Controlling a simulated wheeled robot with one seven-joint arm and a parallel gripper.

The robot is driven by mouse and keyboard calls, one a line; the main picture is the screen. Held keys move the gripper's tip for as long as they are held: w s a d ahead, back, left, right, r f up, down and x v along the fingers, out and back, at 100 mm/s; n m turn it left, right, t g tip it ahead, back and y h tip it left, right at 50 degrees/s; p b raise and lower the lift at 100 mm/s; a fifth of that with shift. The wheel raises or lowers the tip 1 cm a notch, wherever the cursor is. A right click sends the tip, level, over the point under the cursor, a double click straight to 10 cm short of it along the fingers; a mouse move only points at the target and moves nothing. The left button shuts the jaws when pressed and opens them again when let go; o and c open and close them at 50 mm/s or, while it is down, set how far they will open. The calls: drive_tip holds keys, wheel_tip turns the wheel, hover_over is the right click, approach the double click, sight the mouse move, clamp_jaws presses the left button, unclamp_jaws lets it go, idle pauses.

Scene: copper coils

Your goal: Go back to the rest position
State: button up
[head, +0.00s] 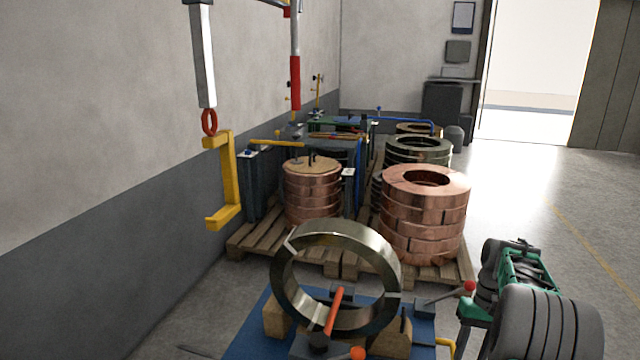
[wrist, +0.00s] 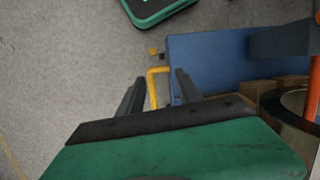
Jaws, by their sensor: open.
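My gripper (wrist: 159,78) shows in the wrist view with its two dark fingers apart and nothing held between them. A yellow bar handle (wrist: 154,72) on the edge of a blue platform (wrist: 205,55) appears between the fingers in the picture; I cannot tell how far below them it lies. In the head view my arm is at the lower right, beside the blue platform (head: 255,325), and the fingertips are not clearly seen. The yellow handle (head: 446,343) shows there next to my arm.
A steel ring coil (head: 385,262) stands upright on wooden blocks on the platform, with red-tipped levers. Copper coils (head: 425,215) sit on pallets behind. A yellow C-hook (head: 230,180) hangs at left. Open floor (head: 545,190) lies at right.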

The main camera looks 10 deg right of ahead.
drive_tip(key=s+a+r+n+t+h+p, duration=0.2)
drive_tip(key=a+r+p, duration=0.6)
drive_tip(key=a+r, duration=0.85)
drive_tip(key=s+a+r+n+t+p, duration=0.1)
drive_tip(key=s+a+r+t+p, duration=0.2)
drive_tip(key=s+a+r+p, duration=0.3)
drive_tip(key=s+a+p, duration=0.1)
drive_tip(key=s+a, duration=0.3)
drive_tip(key=s, duration=0.1)
drive_tip(key=shift+a+r+t, duration=0.2)
drive_tip(key=shift+r+t, duration=0.1)
drive_tip(key=shift+r, duration=0.1)
